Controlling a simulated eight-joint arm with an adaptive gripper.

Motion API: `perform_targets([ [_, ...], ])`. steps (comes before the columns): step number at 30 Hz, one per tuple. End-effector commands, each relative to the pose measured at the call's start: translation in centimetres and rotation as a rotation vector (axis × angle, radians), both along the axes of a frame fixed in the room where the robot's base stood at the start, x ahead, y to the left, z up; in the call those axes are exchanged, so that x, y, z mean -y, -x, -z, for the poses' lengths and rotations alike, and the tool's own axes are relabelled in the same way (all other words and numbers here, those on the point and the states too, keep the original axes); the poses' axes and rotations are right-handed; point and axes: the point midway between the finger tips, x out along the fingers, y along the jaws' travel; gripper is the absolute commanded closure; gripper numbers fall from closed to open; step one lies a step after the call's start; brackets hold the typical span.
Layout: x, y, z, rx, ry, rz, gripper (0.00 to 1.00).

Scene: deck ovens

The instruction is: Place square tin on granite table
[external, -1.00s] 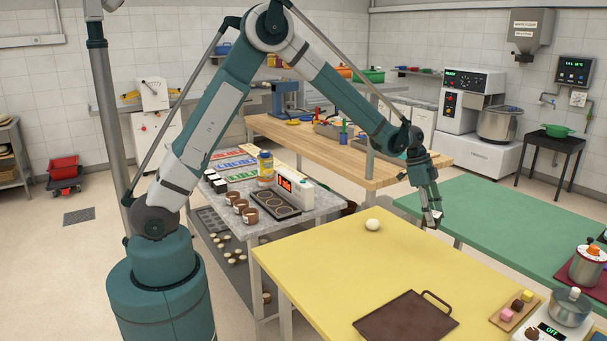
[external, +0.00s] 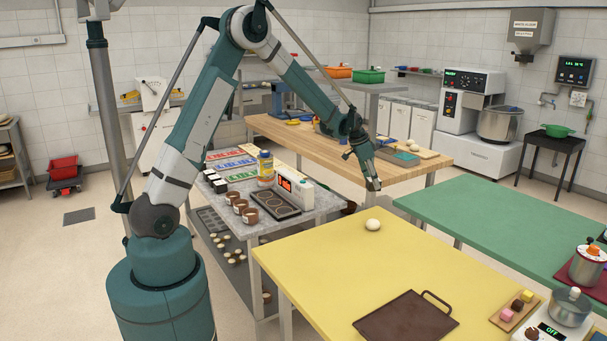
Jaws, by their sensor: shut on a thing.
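My gripper (external: 372,184) hangs in the air, pointing down, in the middle of the external view. It is shut on a small greyish thing at its fingertips, which looks like the square tin. The fingers hide most of it, and its shape is too small to make out. The granite table (external: 326,203) is the grey speckled one left of my gripper. In the picture, my gripper is right of that table's right end and above the far side of the yellow table (external: 330,260).
The granite table holds brown jars (external: 240,206), a black hob plate (external: 275,205), a white device with a red display (external: 296,188), a yellow-lidded jar (external: 265,168) and coloured mats (external: 233,163). A white ball (external: 373,224) and a brown tray (external: 405,318) lie on the yellow table.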

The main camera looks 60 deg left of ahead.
Motion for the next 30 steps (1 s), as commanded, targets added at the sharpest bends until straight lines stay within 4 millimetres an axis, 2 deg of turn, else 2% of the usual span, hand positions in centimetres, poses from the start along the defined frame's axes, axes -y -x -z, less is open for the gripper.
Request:
perform_targets([
  [1,-2.2,0.2,0.0,0.000,0.000,-0.041,0.79],
  [14,-18.3,3.1,0.0,0.000,0.000,-0.380,0.79],
  [23,-29.3,6.8,-0.1,0.000,0.000,-0.616,0.79],
  [30,-37.7,10.6,-0.1,0.001,0.000,-0.804,0.79],
])
